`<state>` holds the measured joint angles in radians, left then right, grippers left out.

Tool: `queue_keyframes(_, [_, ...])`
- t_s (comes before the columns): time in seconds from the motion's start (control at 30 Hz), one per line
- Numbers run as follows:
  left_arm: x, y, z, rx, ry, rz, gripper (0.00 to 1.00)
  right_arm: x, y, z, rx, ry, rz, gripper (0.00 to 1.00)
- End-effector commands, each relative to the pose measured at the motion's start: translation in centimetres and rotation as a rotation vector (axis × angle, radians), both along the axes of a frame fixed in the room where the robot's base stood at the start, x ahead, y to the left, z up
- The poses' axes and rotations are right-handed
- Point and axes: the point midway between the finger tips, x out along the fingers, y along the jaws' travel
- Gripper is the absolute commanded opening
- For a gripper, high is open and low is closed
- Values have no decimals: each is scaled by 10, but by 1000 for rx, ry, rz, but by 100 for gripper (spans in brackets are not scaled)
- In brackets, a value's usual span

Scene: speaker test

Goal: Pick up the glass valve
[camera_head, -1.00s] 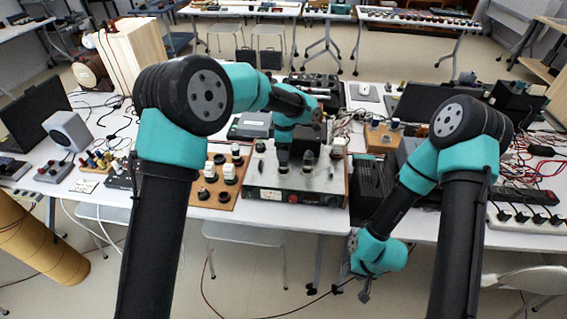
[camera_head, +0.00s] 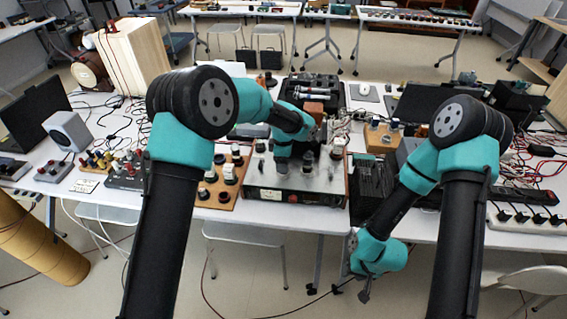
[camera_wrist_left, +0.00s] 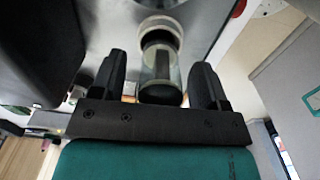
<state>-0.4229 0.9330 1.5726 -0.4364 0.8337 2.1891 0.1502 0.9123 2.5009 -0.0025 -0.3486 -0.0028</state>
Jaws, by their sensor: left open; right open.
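The glass valve (camera_wrist_left: 161,62) is a clear cylinder with a dark end, seen in the left wrist view between the two fingers of my left gripper (camera_wrist_left: 158,80). The fingers are open, one on each side, with a gap visible to the glass. In the head view my left gripper (camera_head: 283,168) is low over the front of the metal amplifier (camera_head: 298,196), and its fingertips are hard to make out. Other valves (camera_head: 308,159) stand on the amplifier just right of it. My right gripper (camera_head: 364,291) is open and empty, hanging in front of the table edge.
A wooden board with knobs and sockets (camera_head: 222,190) lies left of the amplifier. A black finned box (camera_head: 371,187) stands close on its right. A dark case with tubes (camera_head: 309,92) is behind it. Cables and equipment crowd the table on the right.

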Motion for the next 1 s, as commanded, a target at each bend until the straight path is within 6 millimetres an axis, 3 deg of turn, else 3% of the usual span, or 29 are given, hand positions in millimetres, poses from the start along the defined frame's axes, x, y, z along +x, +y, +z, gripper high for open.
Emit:
queue_keyframes(0.37, [0, 0, 0, 0, 0, 0, 68, 0, 0, 0, 0, 0, 0, 43])
queue_keyframes(0.93, [0, 0, 0, 0, 0, 0, 16, 0, 0, 0, 0, 0, 0, 43])
queue_keyframes(1.0, [0, 0, 0, 0, 0, 0, 14, 0, 0, 0, 0, 0, 0, 43])
